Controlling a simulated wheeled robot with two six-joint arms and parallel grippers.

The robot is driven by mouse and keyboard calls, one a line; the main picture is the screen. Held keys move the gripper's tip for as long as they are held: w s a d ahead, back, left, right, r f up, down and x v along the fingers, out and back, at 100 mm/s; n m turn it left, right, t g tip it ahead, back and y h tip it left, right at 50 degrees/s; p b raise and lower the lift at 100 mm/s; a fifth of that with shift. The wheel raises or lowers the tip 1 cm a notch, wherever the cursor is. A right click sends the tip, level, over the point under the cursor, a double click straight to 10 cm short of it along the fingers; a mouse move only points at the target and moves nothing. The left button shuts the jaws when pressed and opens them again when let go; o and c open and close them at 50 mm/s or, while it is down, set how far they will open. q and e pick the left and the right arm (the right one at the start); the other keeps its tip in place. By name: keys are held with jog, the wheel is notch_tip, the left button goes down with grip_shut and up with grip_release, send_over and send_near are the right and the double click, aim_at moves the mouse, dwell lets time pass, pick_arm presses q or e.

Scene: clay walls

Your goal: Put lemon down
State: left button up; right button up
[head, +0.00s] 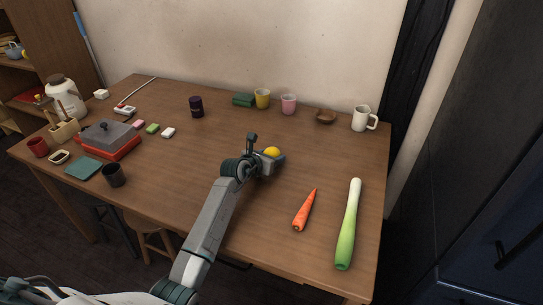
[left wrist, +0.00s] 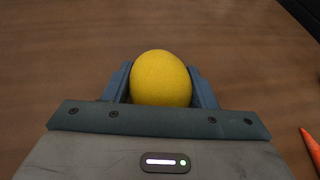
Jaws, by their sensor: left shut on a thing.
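The yellow lemon (head: 272,152) is at the middle of the wooden table (head: 190,190), at the end of my left arm. In the left wrist view the lemon (left wrist: 161,78) sits between the two blue fingers of my left gripper (left wrist: 161,88). The left gripper (head: 274,158) is shut on it, low over the tabletop. I cannot tell whether the lemon touches the table. My right gripper is in neither view.
A carrot (head: 304,210) and a leek (head: 348,225) lie to the right of the arm. Yellow (head: 262,98) and pink (head: 288,104) cups, a brown bowl (head: 325,117) and a white mug (head: 362,118) stand along the back. The table around the lemon is clear.

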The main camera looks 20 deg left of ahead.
pick_arm(q)
jog(key=shift+f, duration=0.15)
jog(key=o, duration=1)
